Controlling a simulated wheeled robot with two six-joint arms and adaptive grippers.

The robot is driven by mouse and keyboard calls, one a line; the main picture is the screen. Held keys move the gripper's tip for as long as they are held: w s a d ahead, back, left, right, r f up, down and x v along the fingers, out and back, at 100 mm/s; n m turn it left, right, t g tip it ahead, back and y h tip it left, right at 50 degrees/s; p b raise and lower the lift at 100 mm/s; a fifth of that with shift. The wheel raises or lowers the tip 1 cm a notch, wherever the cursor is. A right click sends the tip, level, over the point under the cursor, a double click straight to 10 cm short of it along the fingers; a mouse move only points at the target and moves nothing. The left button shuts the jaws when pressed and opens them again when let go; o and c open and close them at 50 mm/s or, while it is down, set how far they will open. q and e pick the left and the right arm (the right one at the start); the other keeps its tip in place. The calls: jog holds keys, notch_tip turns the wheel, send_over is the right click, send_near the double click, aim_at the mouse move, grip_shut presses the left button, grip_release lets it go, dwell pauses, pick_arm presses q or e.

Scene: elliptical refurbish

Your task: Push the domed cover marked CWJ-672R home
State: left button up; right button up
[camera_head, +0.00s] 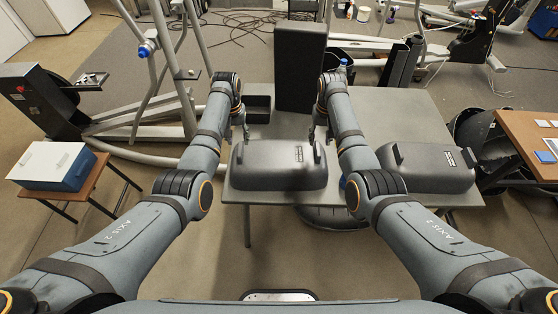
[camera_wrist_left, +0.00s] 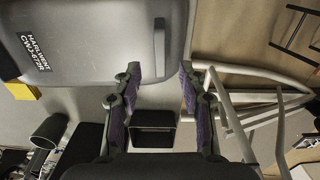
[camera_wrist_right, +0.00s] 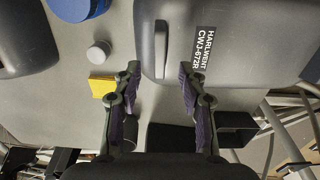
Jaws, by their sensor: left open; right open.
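The grey domed cover marked CWJ-672R (camera_head: 279,168) lies on the grey table, with an upright handle at each end. Its label shows in the left wrist view (camera_wrist_left: 32,54) and the right wrist view (camera_wrist_right: 203,46). My left gripper (camera_head: 240,131) is open at the cover's left end; in its wrist view the left handle (camera_wrist_left: 159,45) lies in line between the fingertips. My right gripper (camera_head: 321,132) is open at the right end, similarly in line with the right handle (camera_wrist_right: 161,48). I cannot tell whether either gripper touches. The cover's seating edge is unclear.
A second, similar cover (camera_head: 428,170) lies to the right on the same table (camera_head: 392,108). A tall dark panel (camera_head: 300,68) and an open black box (camera_head: 258,108) stand behind the first cover. A yellow block (camera_wrist_right: 101,86) and a white knob (camera_wrist_right: 99,52) are nearby.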

aim_at(240, 148)
pick_arm(q)
notch_tip(240, 148, down, 7)
jog(key=shift+r, duration=0.2)
pick_arm(e)
notch_tip(240, 148, down, 7)
jog(key=shift+r, duration=0.2)
pick_arm(q)
grip_shut()
pick_arm(e)
grip_shut()
